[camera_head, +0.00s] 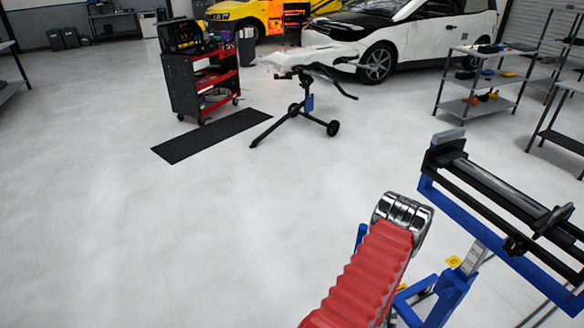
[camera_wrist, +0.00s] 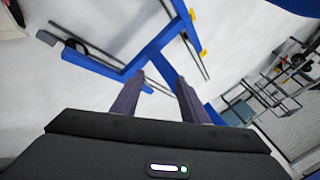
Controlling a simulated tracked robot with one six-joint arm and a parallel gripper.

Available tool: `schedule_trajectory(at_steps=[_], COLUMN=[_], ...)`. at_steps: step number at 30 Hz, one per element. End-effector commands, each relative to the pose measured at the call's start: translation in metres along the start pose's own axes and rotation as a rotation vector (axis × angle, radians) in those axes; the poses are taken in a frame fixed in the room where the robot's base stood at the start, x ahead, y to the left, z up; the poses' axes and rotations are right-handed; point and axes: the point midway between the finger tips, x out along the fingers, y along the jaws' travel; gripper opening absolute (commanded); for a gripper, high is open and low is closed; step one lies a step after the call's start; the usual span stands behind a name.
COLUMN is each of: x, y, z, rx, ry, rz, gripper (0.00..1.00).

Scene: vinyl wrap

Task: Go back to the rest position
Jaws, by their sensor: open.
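My gripper (camera_wrist: 160,76) shows in the wrist view, with its two dark fingers apart and nothing between them. It points towards a blue metal frame (camera_wrist: 150,50) that lies beyond the fingertips; I cannot tell how far off it is. No gripper fingers show in the head view. There, a red ribbed sleeve with a shiny metal end rises from the bottom edge, left of a blue stand (camera_head: 445,295) with black rails. The sleeve covers part of the stand's lower frame.
A red and black tool cart (camera_head: 200,85) stands near a black mat (camera_head: 212,135). A black wheeled stand (camera_head: 300,110) is right of the mat. Metal shelves (camera_head: 485,80) stand at the right, cars (camera_head: 400,40) at the back. The pale floor (camera_head: 150,240) at left is clear.

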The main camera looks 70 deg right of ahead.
Motion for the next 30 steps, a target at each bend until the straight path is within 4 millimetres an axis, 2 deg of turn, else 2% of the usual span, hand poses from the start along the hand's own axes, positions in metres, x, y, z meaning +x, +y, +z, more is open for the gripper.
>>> schedule_trajectory(at_steps=[8,14,21,30], x=[-0.047,-0.090,-0.148,-0.229], y=[-0.030,-0.049,-0.067,-0.082], z=[0.058,0.097,0.139,0.182], rx=[-0.286,-0.488,-0.722,-1.005], ry=[-0.188,-0.309,-0.437,-0.571], rz=[0.082,0.107,0.114,0.095], gripper=[0.40,0.40,0.40,0.40])
